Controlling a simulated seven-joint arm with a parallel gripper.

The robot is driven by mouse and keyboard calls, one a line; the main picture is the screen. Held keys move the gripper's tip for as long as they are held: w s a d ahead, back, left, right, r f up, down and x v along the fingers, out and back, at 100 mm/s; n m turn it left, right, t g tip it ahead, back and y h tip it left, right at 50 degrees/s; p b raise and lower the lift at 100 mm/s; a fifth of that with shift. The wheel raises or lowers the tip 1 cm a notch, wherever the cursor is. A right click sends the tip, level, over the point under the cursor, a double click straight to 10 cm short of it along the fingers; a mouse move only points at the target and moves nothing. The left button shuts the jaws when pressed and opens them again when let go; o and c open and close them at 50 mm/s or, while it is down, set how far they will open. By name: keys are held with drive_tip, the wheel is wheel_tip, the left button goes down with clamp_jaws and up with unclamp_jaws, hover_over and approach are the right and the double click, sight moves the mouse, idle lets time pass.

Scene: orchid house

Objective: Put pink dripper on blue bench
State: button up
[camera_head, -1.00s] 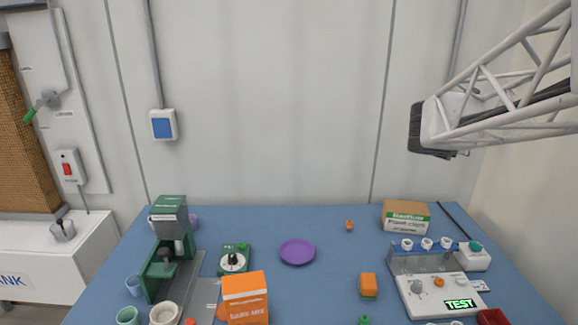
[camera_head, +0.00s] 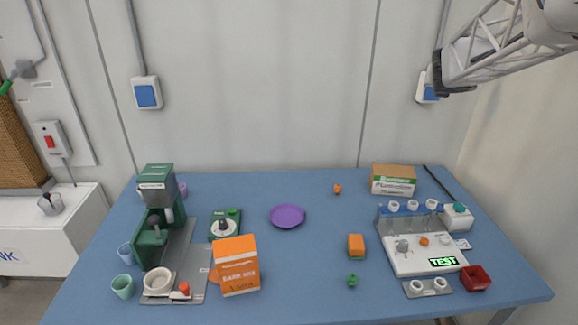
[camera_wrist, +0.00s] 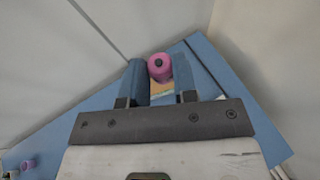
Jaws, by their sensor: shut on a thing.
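The pink dripper (camera_wrist: 159,66) is held between the two blue fingers of my gripper (camera_wrist: 160,78) in the wrist view. It looks like a short pink cylinder with a dark round centre. In the head view my gripper (camera_head: 440,78) is high at the upper right, against the wall, and the dripper cannot be made out there. The blue bench (camera_head: 310,270) fills the lower part of the head view, below my gripper. The bench also shows below the fingers in the wrist view (camera_wrist: 222,82).
A green machine (camera_head: 160,215), orange bark-mix box (camera_head: 237,265) and cups stand at the left. A purple plate (camera_head: 287,216) lies mid-bench. At the right are a cardboard box (camera_head: 394,180), a white test device (camera_head: 425,260) and a red tray (camera_head: 476,279).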

drive_tip(key=w+d+n+t+y, duration=0.1)
drive_tip(key=w+d+n+y, duration=0.55)
drive_tip(key=w+d, duration=0.4)
drive_tip(key=s+d+f+n+g+y, duration=0.1)
drive_tip(key=d+f+n+y, duration=0.15)
drive_tip(key=d, duration=0.35)
drive_tip(key=s+d+f+n+y, duration=0.1)
drive_tip(key=d+y, duration=0.2)
drive_tip(key=d, duration=0.3)
wheel_tip(320, 180, down, 30)
drive_tip(key=shift+a+r, duration=0.25)
idle(0.5)
drive_tip(key=shift+f, duration=0.1)
idle(0.4)
drive_tip(key=shift+w+f, duration=0.1)
drive_tip(key=shift+f, duration=2.9)
drive_tip(key=shift+f, duration=1.9)
drive_tip(key=shift+f, duration=0.1)
